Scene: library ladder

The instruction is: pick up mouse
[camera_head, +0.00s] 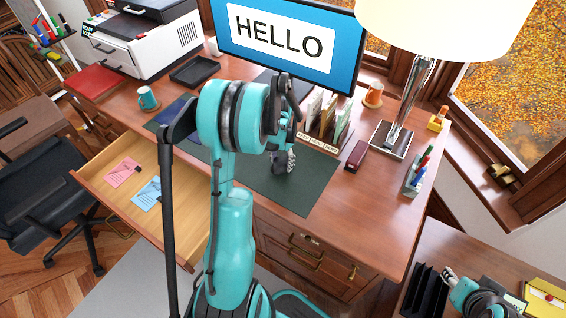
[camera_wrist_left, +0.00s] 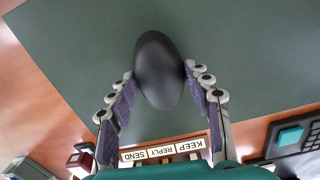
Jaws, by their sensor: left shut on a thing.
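The mouse (camera_wrist_left: 159,70) is a dark, smooth oval in the left wrist view. It sits between the two fingertips of my left gripper (camera_wrist_left: 158,78), which is shut on it with a finger against each side. The green desk mat (camera_wrist_left: 250,50) lies behind the mouse. In the head view my left gripper (camera_head: 284,162) is low over the mat (camera_head: 305,188), and my arm and fingers hide the mouse there. I cannot tell whether the mouse still touches the mat. My right gripper (camera_head: 448,273) is at the lower right, too small and partly covered to read.
A monitor (camera_head: 288,40) and a letter sorter (camera_head: 326,118) stand behind the mat. A lamp (camera_head: 398,130), a dark red box (camera_head: 357,155) and a pen holder (camera_head: 414,182) are to the right. An open drawer (camera_head: 185,200) juts out at front left.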

